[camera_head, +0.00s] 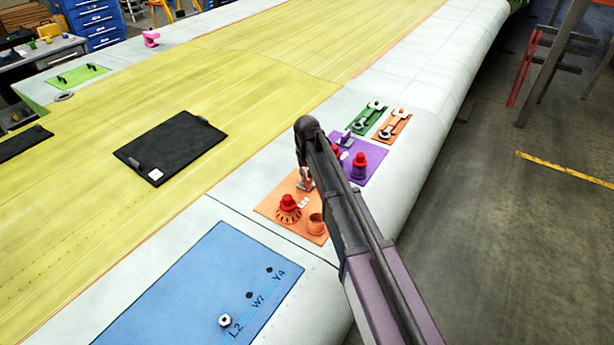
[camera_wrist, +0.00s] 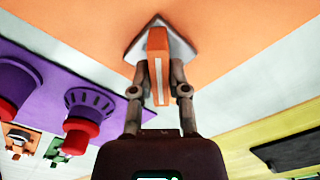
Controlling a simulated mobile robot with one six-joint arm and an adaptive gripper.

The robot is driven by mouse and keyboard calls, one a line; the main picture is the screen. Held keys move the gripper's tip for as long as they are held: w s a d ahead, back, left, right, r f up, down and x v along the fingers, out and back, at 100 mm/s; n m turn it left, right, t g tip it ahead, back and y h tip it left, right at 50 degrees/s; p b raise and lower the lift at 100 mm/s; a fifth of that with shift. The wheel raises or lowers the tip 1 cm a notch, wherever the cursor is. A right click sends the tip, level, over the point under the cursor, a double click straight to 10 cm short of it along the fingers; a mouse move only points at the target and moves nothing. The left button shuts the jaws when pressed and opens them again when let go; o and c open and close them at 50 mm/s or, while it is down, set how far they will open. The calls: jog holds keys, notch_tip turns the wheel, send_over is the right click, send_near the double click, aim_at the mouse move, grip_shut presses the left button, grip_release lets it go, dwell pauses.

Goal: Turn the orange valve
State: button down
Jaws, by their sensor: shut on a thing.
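The orange valve (camera_wrist: 158,48) is a flat orange handle with a pale stripe, on a grey triangular base fixed to the orange panel (camera_head: 270,209). My gripper (camera_wrist: 160,72) has one finger on each side of the handle and is shut on it. The handle points straight out between the fingers in the wrist view. In the head view my gripper (camera_head: 305,180) is at the far edge of the orange panel, and my arm hides most of the valve.
The orange panel also bears a red-topped knob (camera_head: 289,202) and an orange cup-like fitting (camera_head: 316,223). A purple panel (camera_head: 374,157) with red-capped fittings lies just beyond my arm. Green (camera_head: 368,118) and orange (camera_head: 394,125) plates lie farther off. A blue panel (camera_head: 200,285) is nearer.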

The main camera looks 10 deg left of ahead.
jog(key=shift+m, duration=0.3)
jog(key=m, duration=0.8)
dwell(0.4)
jog(key=c, duration=0.6)
grip_release()
